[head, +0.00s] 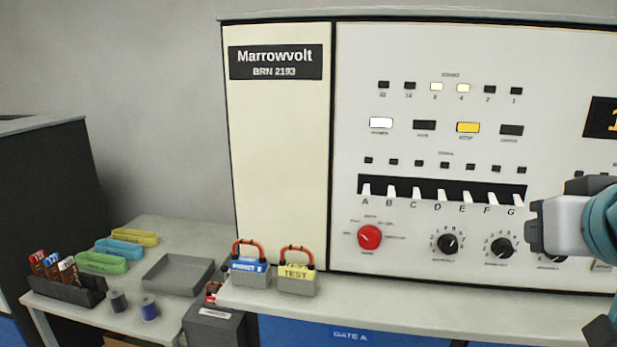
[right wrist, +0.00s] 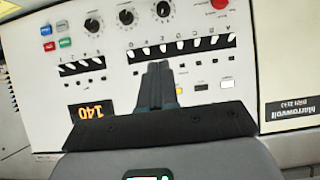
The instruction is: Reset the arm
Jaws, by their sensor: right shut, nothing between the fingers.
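My right gripper (head: 535,227) comes in from the right edge in the head view, in front of the right part of the cream console panel (head: 420,60). It covers part of the lower row of knobs. In the right wrist view its two dark fingers (right wrist: 156,68) are together, with nothing between them. They stand in front of the panel, which appears upside down there; I cannot tell the gap to it. My left gripper is not in view.
The panel carries a lettered switch row (head: 440,190), a red knob (head: 369,237) and black knobs. Two padlock-like blocks, blue (head: 250,267) and yellow (head: 297,272), stand on the ledge. A side table holds a grey tray (head: 178,274), coloured loops and spools.

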